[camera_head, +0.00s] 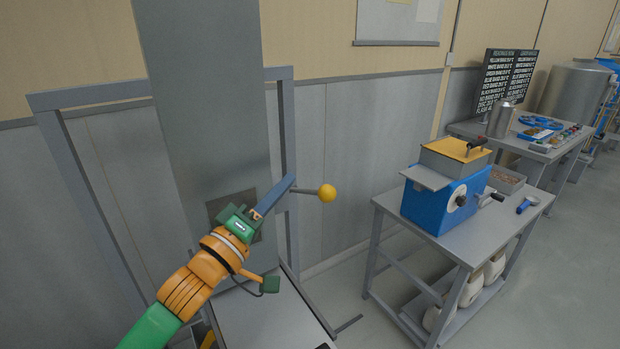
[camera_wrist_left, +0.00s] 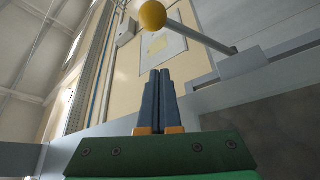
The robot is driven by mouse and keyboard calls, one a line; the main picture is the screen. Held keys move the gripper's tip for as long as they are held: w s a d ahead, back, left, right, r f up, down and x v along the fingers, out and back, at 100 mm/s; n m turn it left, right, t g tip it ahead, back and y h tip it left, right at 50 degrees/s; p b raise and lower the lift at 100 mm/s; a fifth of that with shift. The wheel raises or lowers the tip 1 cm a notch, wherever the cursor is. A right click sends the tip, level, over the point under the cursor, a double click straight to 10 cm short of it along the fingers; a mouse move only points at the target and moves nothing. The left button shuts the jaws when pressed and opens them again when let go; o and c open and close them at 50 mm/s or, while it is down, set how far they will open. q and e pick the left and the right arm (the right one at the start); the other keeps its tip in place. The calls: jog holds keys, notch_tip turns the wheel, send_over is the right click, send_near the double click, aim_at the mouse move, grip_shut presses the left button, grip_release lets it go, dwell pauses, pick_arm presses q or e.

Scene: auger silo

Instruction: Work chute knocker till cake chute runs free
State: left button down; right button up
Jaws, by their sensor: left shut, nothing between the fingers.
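The chute (camera_head: 200,80) is a tall grey metal duct at the left of the head view, with a dark square patch (camera_head: 218,207) low on its face, partly behind my gripper. The knocker shows as a yellow ball (camera_head: 327,193) on a thin grey rod (camera_head: 303,190). In the wrist view the ball (camera_wrist_left: 153,14) is above the fingers, and its rod (camera_wrist_left: 200,38) runs right to a grey bracket (camera_wrist_left: 242,63). My left gripper (camera_head: 290,180) is shut and empty. Its blue fingers (camera_wrist_left: 159,75) point towards the knocker, apart from the ball; contact with the rod is unclear. My right gripper is out of view.
A grey frame post (camera_head: 287,130) stands beside the chute. A grey surface (camera_head: 275,318) lies below my gripper. A bench (camera_head: 470,240) with a blue machine (camera_head: 437,205) stands at the right.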

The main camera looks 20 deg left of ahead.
pick_arm(q)
jog(key=d, duration=0.1)
jog(key=w+d+p, duration=0.2)
jog(key=d, duration=0.1)
jog(key=shift+w+f, duration=0.15)
jog(key=shift+f, duration=0.25)
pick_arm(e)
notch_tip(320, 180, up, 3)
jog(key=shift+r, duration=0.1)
pick_arm(q)
jog(key=shift+a, duration=0.1)
